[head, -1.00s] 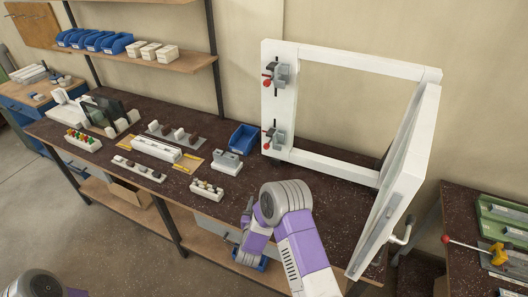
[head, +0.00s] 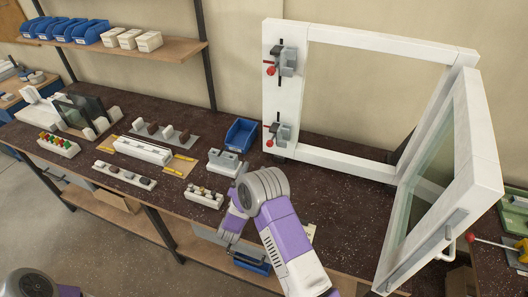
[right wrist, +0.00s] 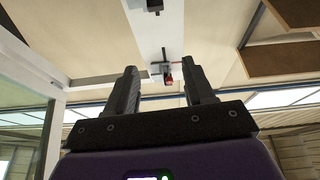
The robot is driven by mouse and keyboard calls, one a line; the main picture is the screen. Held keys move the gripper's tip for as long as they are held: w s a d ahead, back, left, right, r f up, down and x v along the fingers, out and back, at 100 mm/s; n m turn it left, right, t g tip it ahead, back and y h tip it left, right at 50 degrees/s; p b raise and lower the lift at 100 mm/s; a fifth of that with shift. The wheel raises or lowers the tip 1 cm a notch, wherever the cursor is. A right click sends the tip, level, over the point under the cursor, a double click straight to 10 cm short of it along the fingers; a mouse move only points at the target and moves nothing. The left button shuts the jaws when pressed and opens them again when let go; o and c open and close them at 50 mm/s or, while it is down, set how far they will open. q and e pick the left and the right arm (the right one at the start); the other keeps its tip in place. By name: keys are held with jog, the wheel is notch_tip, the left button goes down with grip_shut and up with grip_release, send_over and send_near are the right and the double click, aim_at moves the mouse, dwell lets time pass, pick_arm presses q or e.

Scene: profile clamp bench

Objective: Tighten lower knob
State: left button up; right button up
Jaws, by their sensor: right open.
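The lower clamp (head: 282,134) is a grey fixture with a red ball knob (head: 269,143), low on the left post of the white frame (head: 281,102). The upper clamp (head: 286,60) has a similar red knob (head: 269,71). In the right wrist view, which looks upside down, the upper clamp (right wrist: 168,70) shows between the fingers, and the lower clamp (right wrist: 153,6) is cut by the top edge. My right gripper (right wrist: 161,73) is open, empty and apart from both clamps. My left gripper is out of view.
A glazed sash (head: 450,185) stands open at the right of the frame. A blue bin (head: 241,135), a grey block fixture (head: 223,161) and small part trays (head: 205,195) stand left of the lower clamp. Bench top right of my arm is mostly clear.

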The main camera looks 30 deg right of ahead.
notch_tip(320, 180, down, 4)
jog(key=b, duration=0.2)
send_near(269, 145)
jog(key=x, duration=0.7)
jog(key=shift+f+b, duration=0.1)
jog(key=shift+b, duration=0.3)
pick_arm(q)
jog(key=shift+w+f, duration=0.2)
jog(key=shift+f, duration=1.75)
pick_arm(e)
jog(key=shift+w+d+r, duration=0.25)
jog(key=shift+w+d, duration=0.1)
jog(key=shift+d, duration=0.05)
